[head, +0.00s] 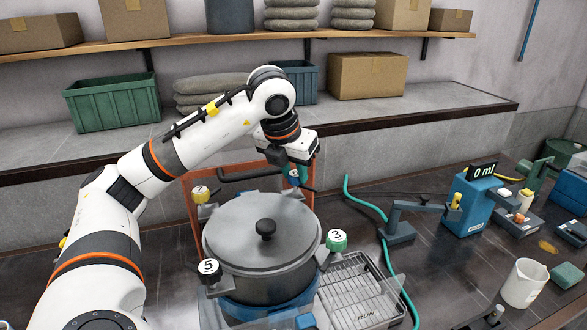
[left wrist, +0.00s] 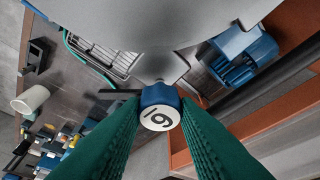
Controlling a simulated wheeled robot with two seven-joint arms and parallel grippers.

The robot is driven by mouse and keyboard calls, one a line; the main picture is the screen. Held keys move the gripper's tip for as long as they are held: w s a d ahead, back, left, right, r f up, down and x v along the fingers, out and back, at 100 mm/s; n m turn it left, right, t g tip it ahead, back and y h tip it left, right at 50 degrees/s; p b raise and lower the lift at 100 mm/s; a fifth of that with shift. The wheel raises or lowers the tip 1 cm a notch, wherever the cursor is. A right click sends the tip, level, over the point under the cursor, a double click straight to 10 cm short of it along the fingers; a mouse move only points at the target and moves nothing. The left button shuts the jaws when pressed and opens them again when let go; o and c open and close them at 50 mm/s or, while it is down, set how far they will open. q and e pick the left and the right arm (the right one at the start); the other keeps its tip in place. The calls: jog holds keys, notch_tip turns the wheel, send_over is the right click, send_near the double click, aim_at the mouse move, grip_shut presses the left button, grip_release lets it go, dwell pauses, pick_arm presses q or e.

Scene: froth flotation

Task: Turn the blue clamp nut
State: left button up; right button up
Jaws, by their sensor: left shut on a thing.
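The blue clamp nut (head: 293,175) sits at the far right side of the pot rim and is partly covered by my gripper. In the left wrist view, the blue nut (left wrist: 158,96) shows a white numbered cap, turned so its number is hard to read. My left gripper (head: 299,174) reaches down over it from the left arm. Its green fingers touch the nut on both sides and are shut on it. The lidded grey pot (head: 262,250) also carries a yellow nut (head: 201,193), a black nut (head: 209,268) marked 5 and a green nut (head: 336,240) marked 3. My right gripper is not visible.
A wire rack (head: 355,290) stands right of the pot, with a green hose (head: 383,238) beside it. A blue dispenser (head: 473,205) reading 0 ml and a white beaker (head: 524,283) are farther right. An orange frame (head: 190,215) stands behind the pot.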

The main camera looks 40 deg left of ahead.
pick_arm(q)
jog(key=shift+r, duration=0.15)
jog(key=o, duration=1)
jog(key=shift+w, duration=0.1)
jog(key=p+v, duration=0.2)
jog(key=v, duration=1)
